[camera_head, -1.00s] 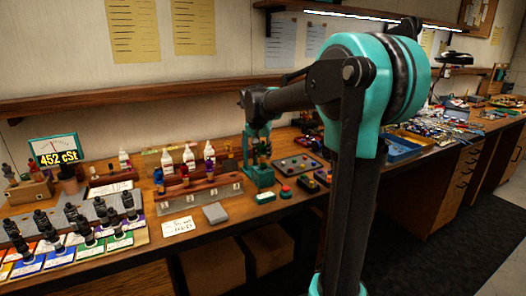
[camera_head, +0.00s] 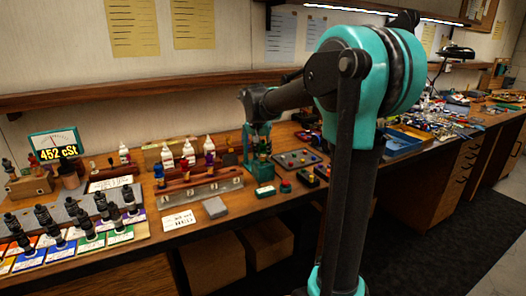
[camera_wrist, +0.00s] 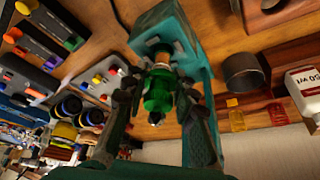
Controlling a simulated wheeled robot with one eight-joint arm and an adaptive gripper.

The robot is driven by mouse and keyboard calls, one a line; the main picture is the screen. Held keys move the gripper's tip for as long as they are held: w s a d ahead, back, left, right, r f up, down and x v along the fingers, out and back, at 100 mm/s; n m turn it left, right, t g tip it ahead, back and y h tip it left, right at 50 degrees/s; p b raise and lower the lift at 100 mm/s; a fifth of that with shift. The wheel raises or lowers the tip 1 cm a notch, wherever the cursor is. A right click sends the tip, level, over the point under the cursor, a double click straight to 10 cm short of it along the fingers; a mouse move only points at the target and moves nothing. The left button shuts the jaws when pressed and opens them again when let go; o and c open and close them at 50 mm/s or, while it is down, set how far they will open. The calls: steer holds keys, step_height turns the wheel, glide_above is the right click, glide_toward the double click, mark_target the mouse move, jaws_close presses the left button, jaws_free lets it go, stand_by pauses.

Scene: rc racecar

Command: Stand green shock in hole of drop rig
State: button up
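In the wrist view the green shock (camera_wrist: 158,92) has a green body, a dark tip at the lower picture end and a copper-coloured part at the other. My gripper (camera_wrist: 160,82) has its two dark fingers close on both sides of the shock, seemingly shut on it. The copper-coloured end is at the teal block of the drop rig (camera_wrist: 158,27); whether it is in the hole is hidden. In the head view the drop rig (camera_head: 263,169) stands on the bench, and my gripper and the shock are mostly hidden there.
A grey button panel (camera_head: 297,160) lies right of the rig.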

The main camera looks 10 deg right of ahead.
steer(key=o, duration=0.5)
steer(key=shift+c, duration=0.2)
steer(key=shift+r, duration=0.1)
steer(key=v, duration=1.1)
steer(key=shift+s+r, duration=0.2)
steer(key=shift+r, duration=0.15)
steer(key=shift+a, duration=0.1)
